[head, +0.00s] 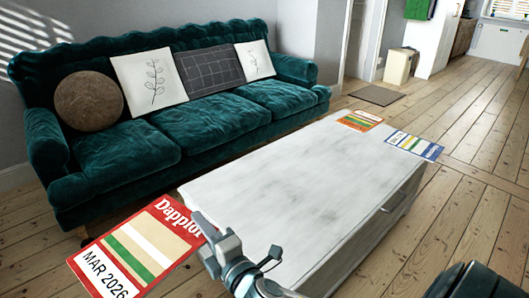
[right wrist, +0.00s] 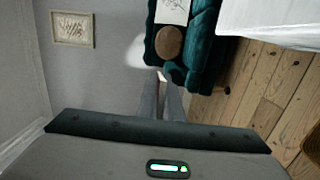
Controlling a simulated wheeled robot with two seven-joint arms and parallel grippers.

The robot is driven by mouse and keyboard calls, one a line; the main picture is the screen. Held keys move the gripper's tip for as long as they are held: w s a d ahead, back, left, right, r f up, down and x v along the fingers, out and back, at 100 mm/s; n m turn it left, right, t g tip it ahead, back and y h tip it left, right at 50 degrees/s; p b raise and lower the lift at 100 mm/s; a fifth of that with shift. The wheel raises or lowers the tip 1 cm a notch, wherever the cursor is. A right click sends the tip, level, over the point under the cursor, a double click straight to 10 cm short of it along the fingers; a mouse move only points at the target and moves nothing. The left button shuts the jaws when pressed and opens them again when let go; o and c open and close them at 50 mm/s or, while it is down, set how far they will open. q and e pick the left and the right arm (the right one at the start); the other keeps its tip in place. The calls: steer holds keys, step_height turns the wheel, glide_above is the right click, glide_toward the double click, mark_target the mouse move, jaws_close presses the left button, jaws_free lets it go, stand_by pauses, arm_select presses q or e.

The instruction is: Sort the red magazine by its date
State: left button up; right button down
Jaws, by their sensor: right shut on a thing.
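The red magazine (head: 137,250) shows in the head view at the lower left, with "MAR 2026" and part of a title readable. My right gripper (head: 203,226) is shut on its right edge and holds it up by the near left end of the white table (head: 300,170). In the right wrist view the fingers (right wrist: 162,98) show close together, and the magazine's face cannot be made out there. An orange-red magazine (head: 360,121) and a blue-and-white magazine (head: 414,146) lie on the table's far end. Their dates are too small to read. My left gripper is not in view.
A dark green sofa (head: 200,112) with several cushions stands behind the table along the wall. The middle of the tabletop is clear. Bare floorboards (head: 465,150) lie open to the right. A dark mat (head: 377,95) lies on the floor beyond the table.

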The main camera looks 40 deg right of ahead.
steer(key=shift+d+r, duration=0.1)
